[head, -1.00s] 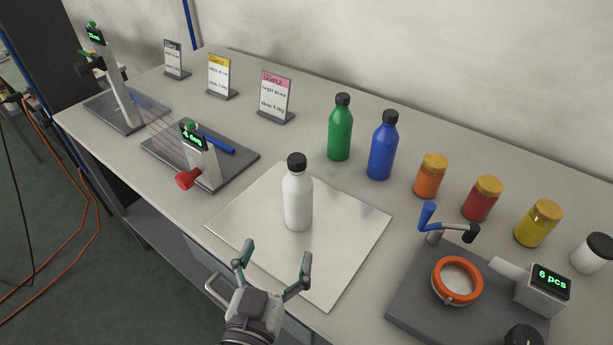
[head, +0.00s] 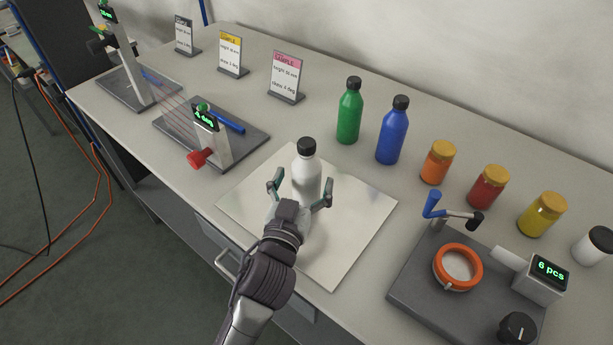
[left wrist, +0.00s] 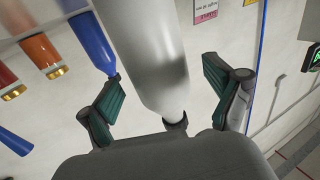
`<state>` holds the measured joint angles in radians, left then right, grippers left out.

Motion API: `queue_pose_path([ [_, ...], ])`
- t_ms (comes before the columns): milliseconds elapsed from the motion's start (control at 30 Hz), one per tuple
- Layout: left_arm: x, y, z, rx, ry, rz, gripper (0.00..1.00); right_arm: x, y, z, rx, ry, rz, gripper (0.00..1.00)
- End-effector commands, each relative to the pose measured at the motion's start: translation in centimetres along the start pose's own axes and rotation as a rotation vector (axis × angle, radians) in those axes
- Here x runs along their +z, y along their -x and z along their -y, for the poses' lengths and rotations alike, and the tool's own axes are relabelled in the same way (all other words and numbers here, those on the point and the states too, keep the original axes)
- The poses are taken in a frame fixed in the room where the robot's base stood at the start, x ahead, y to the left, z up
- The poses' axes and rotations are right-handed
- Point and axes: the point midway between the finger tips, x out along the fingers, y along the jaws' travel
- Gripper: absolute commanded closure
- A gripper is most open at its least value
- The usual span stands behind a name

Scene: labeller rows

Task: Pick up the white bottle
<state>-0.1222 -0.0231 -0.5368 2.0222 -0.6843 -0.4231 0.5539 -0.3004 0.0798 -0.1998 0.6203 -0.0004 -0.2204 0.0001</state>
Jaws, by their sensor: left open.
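The white bottle (head: 306,170) with a black cap stands upright on a pale square mat (head: 345,245) in the head view. My left gripper (head: 300,193) is open, with one finger on each side of the bottle's body. In the left wrist view the bottle (left wrist: 145,50) fills the space between the open green-padded fingers (left wrist: 165,95). Gaps show between the bottle and both fingers there. The lower part of the bottle is hidden by my gripper in the head view. My right gripper is not in view.
A green bottle (head: 349,112) and a blue bottle (head: 392,132) stand behind the mat. Several jars, including an orange one (head: 438,163), line the right. A labelling device with an orange ring (head: 458,267) is at front right. Gauge stands (head: 211,140) are at left.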

Motion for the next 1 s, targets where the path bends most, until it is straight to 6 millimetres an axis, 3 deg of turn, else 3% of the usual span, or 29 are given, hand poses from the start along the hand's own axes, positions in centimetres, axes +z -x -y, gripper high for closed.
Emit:
queue_pose_path([
  [133,-0.1,-1.7,0.0,0.000,0.000,-0.001,0.10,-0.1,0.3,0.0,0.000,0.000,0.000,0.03],
  [400,0.0,-1.9,0.0,0.000,0.001,0.000,0.10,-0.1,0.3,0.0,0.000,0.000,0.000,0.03],
  [767,0.0,-1.9,0.0,0.000,0.001,0.000,0.70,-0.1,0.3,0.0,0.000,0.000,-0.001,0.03],
  [1000,-0.1,-1.9,0.0,0.000,0.001,0.000,0.70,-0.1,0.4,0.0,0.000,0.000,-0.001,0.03],
])
